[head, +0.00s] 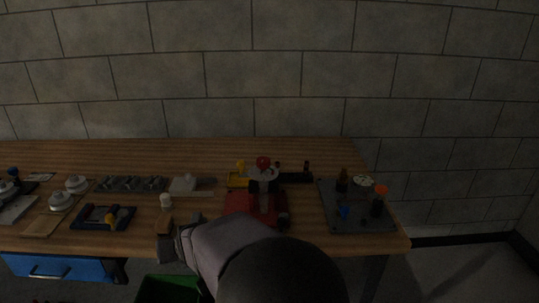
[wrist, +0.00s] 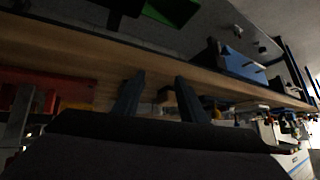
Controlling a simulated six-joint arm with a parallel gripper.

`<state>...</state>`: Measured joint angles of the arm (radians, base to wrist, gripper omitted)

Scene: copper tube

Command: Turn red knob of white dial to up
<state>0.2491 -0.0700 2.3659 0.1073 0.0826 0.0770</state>
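A small red knob (head: 263,162) stands on a pale round piece (head: 262,173) at the middle right of the bench in the head view. This looks like the white dial, but the picture is too dark and small to tell which way the knob points. My gripper (wrist: 157,84) shows two dark fingers spread apart in the wrist view, with nothing gripped. In the head view my arm reaches left along the bench's front edge, well left of the knob. I cannot make out the knob in the wrist view.
A red vise-like device (head: 238,203) sits in front of the knob. A dark grey board (head: 335,215) with bottles and cups lies to the right. A dark tray (head: 90,221), a row of grey parts (head: 128,183) and round metal pieces (head: 60,201) lie left. A green bin (head: 165,289) is below.

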